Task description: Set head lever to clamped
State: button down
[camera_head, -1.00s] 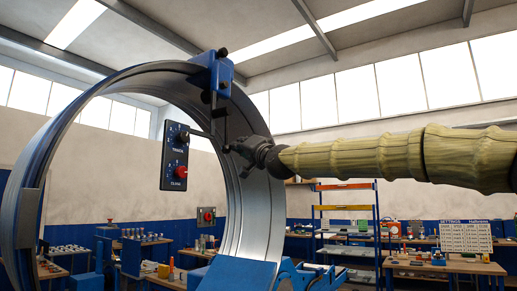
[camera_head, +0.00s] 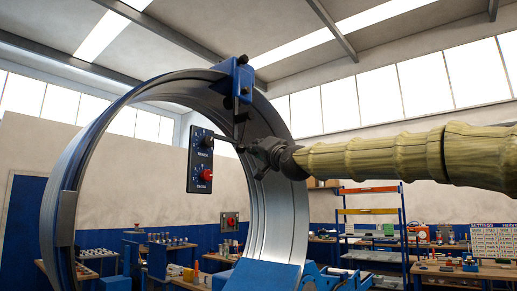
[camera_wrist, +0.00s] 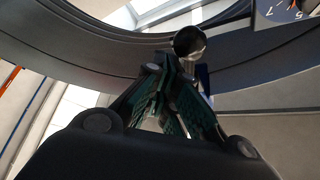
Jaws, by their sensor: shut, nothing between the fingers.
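The blue head (camera_head: 236,76) sits on the top rim of the big metal spiral duct ring (camera_head: 68,190). A dark rod, which looks like the lever, hangs below the head; its exact setting is too small to read. My gripper (camera_head: 246,148) is just below the head, near the lower end of that rod. In the wrist view, my gripper (camera_wrist: 172,85) has its fingers together and empty. A round metal knob or rod end (camera_wrist: 189,42) shows just beyond the fingertips; I cannot tell whether they touch. A bit of blue shows behind the fingers.
A dark control panel (camera_head: 200,174) with a black and a red knob hangs left of my gripper, inside the ring. A numbered dial (camera_wrist: 286,10) shows at the wrist view's top right. Workbenches and a shelf rack (camera_head: 370,212) stand behind.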

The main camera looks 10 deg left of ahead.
jog(key=shift+a+f, duration=0.15)
jog(key=w+d+p, duration=0.1)
jog(key=w+d, duration=0.2)
jog(key=s+d+b, duration=0.4)
jog(key=s+b, duration=0.1)
jog(key=s, duration=0.3)
jog(key=shift+s+d, duration=0.35)
jog(key=shift+s, duration=0.05)
dwell(0.3)
